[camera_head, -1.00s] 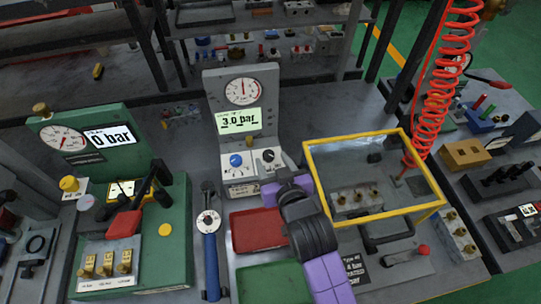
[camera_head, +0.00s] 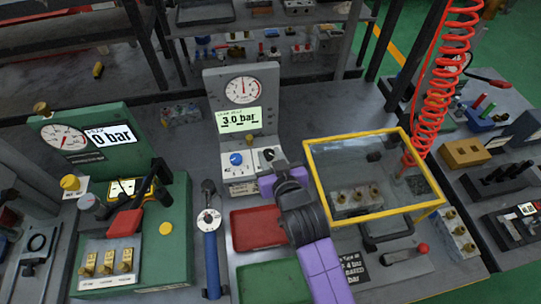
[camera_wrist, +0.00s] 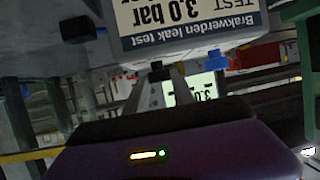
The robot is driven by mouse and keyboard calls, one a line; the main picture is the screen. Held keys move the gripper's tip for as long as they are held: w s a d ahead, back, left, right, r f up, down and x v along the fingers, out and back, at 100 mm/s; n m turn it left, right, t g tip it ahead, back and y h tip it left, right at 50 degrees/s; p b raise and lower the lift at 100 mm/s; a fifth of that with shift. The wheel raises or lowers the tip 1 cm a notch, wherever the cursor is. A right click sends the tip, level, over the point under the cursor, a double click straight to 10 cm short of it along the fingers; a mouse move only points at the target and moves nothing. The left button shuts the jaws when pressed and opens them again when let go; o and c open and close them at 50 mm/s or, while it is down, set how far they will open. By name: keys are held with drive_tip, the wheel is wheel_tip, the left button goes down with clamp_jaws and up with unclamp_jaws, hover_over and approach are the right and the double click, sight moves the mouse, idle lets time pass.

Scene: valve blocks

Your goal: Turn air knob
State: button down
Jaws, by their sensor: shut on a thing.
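The grey test panel (camera_head: 214,110) stands upright at the middle of the bench, with a round gauge (camera_head: 242,91) and a display (camera_head: 239,121) reading 3.0 bar. On its lower front are a blue knob (camera_head: 236,158) at left and a black knob (camera_head: 268,155) at right. My gripper (camera_head: 271,163) is at the black knob and shut on it, partly hiding it. In the wrist view the panel appears upside down, with the black knob (camera_wrist: 160,72) between my fingertips (camera_wrist: 160,80) and the blue knob (camera_wrist: 213,55) to the right, clear of them.
A yellow-framed clear cover (camera_head: 372,178) stands close to the right of my arm. A red tray (camera_head: 250,229) and a green tray (camera_head: 268,282) lie below the panel. A green station (camera_head: 178,235) reading 0 bar and a blue-handled tool (camera_head: 211,260) are at left.

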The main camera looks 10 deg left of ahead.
drive_tip(key=shift+a+f+m+h+b, duration=0.1)
drive_tip(key=shift+a+m+h+b, duration=0.05)
drive_tip(key=shift+m+h+b, duration=0.2)
drive_tip(key=shift+a+m+t+h+b, duration=0.1)
drive_tip(key=shift+m+t+h+b, duration=0.2)
drive_tip(key=shift+m+h+b, duration=0.2)
drive_tip(key=m+h+b, duration=0.1)
drive_tip(key=h+b, duration=0.1)
drive_tip(key=b, duration=0.1)
drive_tip(key=m+h+b, duration=0.1)
drive_tip(key=shift+a+f+m, duration=0.25)
drive_tip(key=shift+a+m, duration=0.05)
drive_tip(key=shift+m, duration=0.05)
drive_tip(key=m+h+b, duration=0.2)
drive_tip(key=h+b, duration=0.1)
drive_tip(key=m+h+b, duration=0.2)
drive_tip(key=shift+a+r, duration=0.15)
drive_tip(key=shift+r, duration=0.1)
drive_tip(key=shift+m+g+h+b, duration=0.25)
drive_tip(key=shift+m+g+b, duration=0.05)
drive_tip(key=shift+g, duration=0.1)
drive_tip(key=c, duration=1.1)
unclamp_jaws()
drive_tip(key=shift+o, duration=0.2)
